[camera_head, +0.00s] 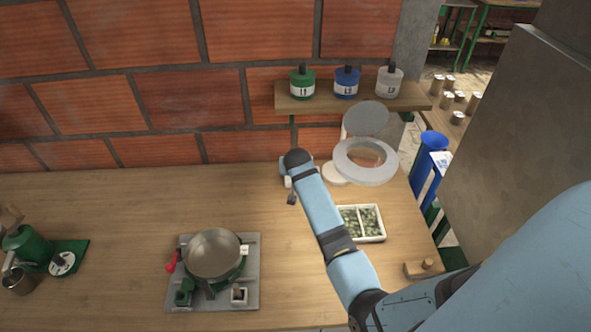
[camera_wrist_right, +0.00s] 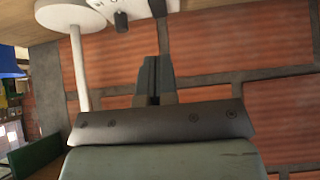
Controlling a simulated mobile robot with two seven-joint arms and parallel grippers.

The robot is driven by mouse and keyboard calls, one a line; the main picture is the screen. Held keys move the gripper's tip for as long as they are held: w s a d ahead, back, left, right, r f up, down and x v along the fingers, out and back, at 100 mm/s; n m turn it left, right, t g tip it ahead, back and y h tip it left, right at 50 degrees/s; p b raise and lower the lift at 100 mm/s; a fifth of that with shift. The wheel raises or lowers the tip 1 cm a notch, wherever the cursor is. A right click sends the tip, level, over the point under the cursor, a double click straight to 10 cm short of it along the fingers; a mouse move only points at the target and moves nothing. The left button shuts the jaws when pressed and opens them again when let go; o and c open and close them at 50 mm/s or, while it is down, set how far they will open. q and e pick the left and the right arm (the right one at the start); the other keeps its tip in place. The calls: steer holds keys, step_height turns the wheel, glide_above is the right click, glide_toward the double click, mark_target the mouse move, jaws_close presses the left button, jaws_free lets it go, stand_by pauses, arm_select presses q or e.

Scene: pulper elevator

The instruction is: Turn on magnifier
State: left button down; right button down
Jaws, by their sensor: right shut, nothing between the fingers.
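The magnifier (camera_head: 366,176) stands at the back right of the table, with a white ring head and a round grey lid (camera_head: 365,118) raised behind it. Its round white base (camera_head: 335,174) is partly hidden by my right arm. In the right wrist view, which looks upside down, a white disc (camera_wrist_right: 70,14) with a thin pole shows beside a white plate with a dark knob (camera_wrist_right: 121,22). My right gripper (camera_wrist_right: 152,62) is shut and empty, its fingertips pointing toward that plate, apart from the knob in the picture. My left gripper is out of view.
A wall shelf (camera_head: 350,97) holds green, blue and white jars above the magnifier. A white tray of beans (camera_head: 361,222) lies right of my arm. A pan on a grey stand (camera_head: 212,255) sits left. The table between is clear. A brick wall (camera_head: 150,100) closes the back.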

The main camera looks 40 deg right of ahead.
steer(key=s+r, duration=0.1)
steer(key=s+a+r, duration=0.1)
steer(key=shift+s+a+r, duration=0.1)
steer(key=shift+s+a, duration=0.2)
steer(key=shift+s, duration=0.05)
stand_by(0.4)
